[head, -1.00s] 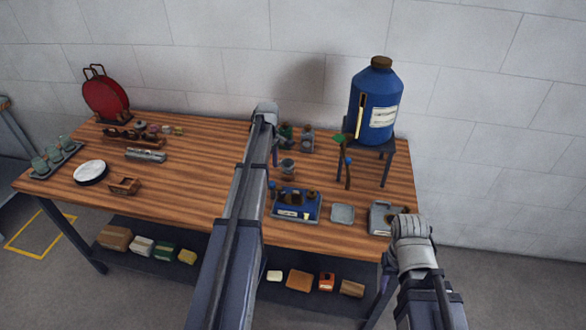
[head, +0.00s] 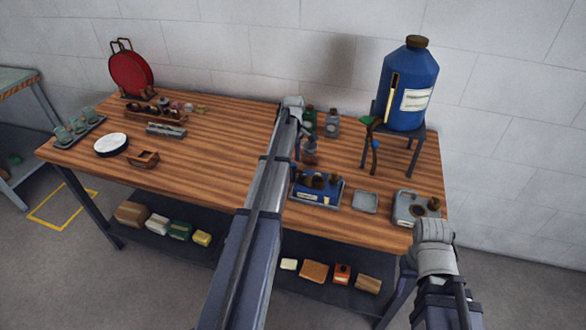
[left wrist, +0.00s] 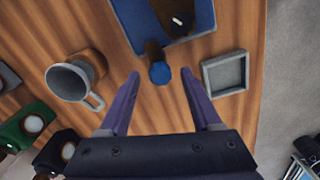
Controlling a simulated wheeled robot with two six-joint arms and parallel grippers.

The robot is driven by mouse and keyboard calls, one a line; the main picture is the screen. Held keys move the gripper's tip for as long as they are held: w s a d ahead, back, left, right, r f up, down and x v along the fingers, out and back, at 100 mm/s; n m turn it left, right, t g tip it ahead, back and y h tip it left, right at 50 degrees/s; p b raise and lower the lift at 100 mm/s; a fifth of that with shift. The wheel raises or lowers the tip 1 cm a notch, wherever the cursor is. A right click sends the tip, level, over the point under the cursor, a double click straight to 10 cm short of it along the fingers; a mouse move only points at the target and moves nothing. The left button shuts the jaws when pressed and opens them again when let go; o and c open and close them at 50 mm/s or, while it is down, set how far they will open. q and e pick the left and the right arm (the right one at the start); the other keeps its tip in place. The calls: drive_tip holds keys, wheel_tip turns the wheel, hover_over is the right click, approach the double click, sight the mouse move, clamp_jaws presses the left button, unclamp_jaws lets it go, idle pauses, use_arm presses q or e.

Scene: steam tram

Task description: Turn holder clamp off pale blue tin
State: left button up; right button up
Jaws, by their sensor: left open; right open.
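A blue holder (head: 334,197) with dark brown parts on it stands near the table's front edge, right of my left arm. In the left wrist view the holder (left wrist: 204,18) is at the top, cut off by the frame. A brown arm with a round blue knob (left wrist: 160,74) sticks out from it; I take this for the clamp. I cannot pick out a pale blue tin for sure. My left gripper (left wrist: 161,82) is open, its purple fingers either side of the knob in view; contact cannot be told. My right gripper (head: 434,236) is at the front right corner, its fingers hidden.
A shallow grey tray (head: 365,202) lies right of the holder, then a grey box (head: 406,206). A large blue bottle (head: 411,75) stands on a stand behind. Bare wood (head: 220,140) lies left of my arm.

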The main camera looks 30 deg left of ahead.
use_arm(q)
drive_tip(key=shift+f, duration=0.45)
drive_tip(key=shift+c, duration=0.3)
clamp_jaws()
